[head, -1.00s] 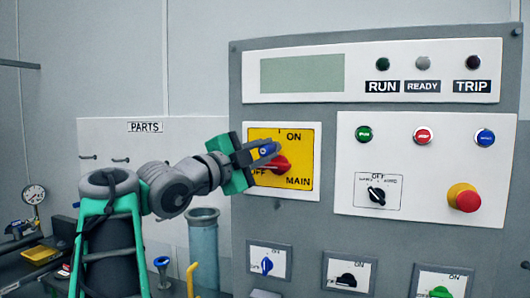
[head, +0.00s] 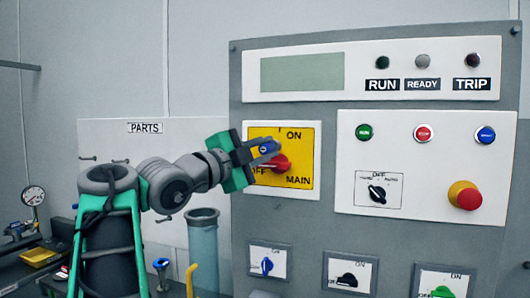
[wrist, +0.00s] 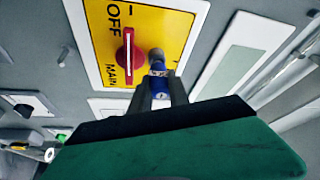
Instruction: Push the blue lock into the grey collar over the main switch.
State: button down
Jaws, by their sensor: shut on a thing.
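The main switch is a red handle (head: 279,164) on a yellow plate (head: 301,147); the handle also shows in the wrist view (wrist: 128,60). My gripper (head: 272,148) is shut on the blue lock (head: 266,147), in front of the plate beside the handle. In the wrist view the blue lock (wrist: 161,96) sits between the fingertips, pointing at the plate. A small grey part shows just beyond the lock (wrist: 157,66); I cannot tell whether it is the collar or part of the lock, nor whether they touch.
A white panel (head: 345,190) with buttons, a selector and a red emergency stop (head: 465,196) lies to the right. Smaller switches, one with a blue knob (head: 267,266), sit below. A glassy cylinder (head: 203,250) stands below my arm.

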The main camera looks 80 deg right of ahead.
jog(key=shift+s+d, duration=0.1)
jog(key=shift+d, duration=0.7)
dwell(0.4)
jog(key=c, duration=1.2)
grip_release()
jog(key=shift+o, duration=0.2)
